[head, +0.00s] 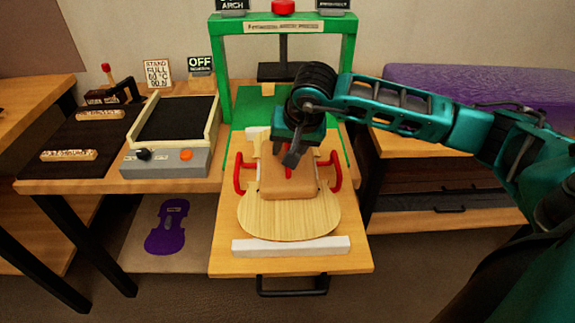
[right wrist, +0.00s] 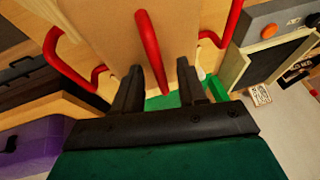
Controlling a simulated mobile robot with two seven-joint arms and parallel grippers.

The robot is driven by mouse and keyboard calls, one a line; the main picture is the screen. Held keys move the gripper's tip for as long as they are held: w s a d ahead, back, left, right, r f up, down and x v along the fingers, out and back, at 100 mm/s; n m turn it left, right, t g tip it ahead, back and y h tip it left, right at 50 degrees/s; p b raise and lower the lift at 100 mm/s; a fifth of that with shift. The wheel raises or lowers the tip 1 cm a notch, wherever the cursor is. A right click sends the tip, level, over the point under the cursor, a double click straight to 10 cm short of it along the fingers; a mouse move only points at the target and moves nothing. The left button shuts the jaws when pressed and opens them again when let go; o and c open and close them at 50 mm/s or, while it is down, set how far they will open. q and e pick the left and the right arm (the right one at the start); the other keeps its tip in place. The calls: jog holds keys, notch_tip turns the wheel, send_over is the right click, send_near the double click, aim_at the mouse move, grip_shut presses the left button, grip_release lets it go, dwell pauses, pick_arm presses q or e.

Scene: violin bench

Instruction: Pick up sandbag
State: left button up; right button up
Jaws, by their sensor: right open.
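The sandbag (head: 290,190) is a tan block lying on the pale wooden violin plate (head: 290,224) in the head view. A red strap or bar (right wrist: 148,50) shows in front of its tan face (right wrist: 110,25) in the right wrist view. My right gripper (head: 291,160) is at the far end of the sandbag, pointing down. Its two dark fingers (right wrist: 158,82) are apart, with the lower end of the red bar between them. No contact is clear. The gripper hides part of the sandbag's far end. My left gripper is not in view.
Red curved handles (head: 240,174) flank the sandbag. A green press frame (head: 218,75) stands behind. A white bar (head: 291,246) lies at the front of the board. A grey heater box (head: 165,162) is left, and a purple case (head: 480,85) is at the back right.

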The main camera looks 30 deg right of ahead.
grip_shut()
dwell(1.2)
jog(key=shift+w+r, duration=0.1)
jog(key=shift+r, duration=0.05)
